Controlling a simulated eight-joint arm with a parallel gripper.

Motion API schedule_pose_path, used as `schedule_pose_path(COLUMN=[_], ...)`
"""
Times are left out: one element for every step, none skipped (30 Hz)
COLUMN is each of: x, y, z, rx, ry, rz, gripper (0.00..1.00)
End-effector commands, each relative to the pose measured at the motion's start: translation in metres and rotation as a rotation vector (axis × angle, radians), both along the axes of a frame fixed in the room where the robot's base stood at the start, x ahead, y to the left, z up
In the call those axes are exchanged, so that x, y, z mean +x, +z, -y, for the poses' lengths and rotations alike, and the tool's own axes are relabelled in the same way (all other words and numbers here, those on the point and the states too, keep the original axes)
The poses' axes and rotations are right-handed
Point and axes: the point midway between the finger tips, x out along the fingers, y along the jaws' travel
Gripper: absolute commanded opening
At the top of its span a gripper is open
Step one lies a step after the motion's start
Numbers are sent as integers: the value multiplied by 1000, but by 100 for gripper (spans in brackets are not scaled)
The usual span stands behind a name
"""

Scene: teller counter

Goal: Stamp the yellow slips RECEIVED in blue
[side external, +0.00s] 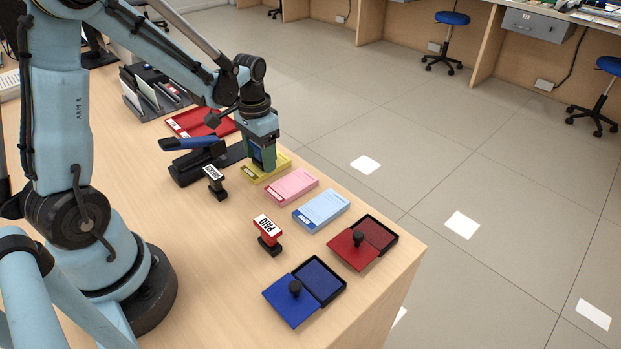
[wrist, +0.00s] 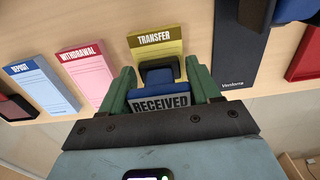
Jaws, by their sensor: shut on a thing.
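My gripper (side external: 262,160) is shut on the RECEIVED stamp (wrist: 160,104), which has a blue body and a dark base. It also shows in the wrist view (wrist: 160,84), with green fingers on either side of the stamp. The stamp is over the yellow slips (wrist: 155,38), labelled TRANSFER, which also show in the side view (side external: 282,163). I cannot tell whether its base touches them, and their lower part is hidden. The blue ink pad (side external: 320,281) lies open at the counter's front, its knobbed lid (side external: 283,308) beside it.
Pink WITHDRAWAL slips (side external: 291,186) and blue DEPOSIT slips (side external: 321,210) lie beside the yellow pile. A red PAID stamp (side external: 266,229), a black stamp (side external: 215,181) and an open red ink pad (side external: 377,235) stand nearby. A black device with a blue lever (side external: 194,143) and a red tray (side external: 190,122) are behind.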

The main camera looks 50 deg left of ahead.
Motion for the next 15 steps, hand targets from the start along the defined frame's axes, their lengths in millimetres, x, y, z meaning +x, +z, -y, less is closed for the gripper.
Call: schedule_pose_path(x=[0, 0, 0, 0, 0, 0, 0, 0, 0, 0, 0, 0, 0, 0, 0], y=[-1, -1, -1, -1, -1, -1, -1, 0, 1, 2, 4, 6, 9, 11, 14], z=[0, 0, 0, 0, 0, 0, 0, 0, 0, 0, 0, 0, 0, 0, 0], rx=[0, 0, 0, 0, 0, 0, 0, 0, 0, 0, 0, 0, 0, 0, 0], ry=[0, 0, 0, 0, 0, 0, 0, 0, 0, 0, 0, 0, 0, 0, 0], rz=[0, 0, 0, 0, 0, 0, 0, 0, 0, 0, 0, 0, 0, 0, 0], gripper=[42, 42, 42, 42, 42, 42, 42, 42, 42, 42, 42, 42, 42, 42, 42])
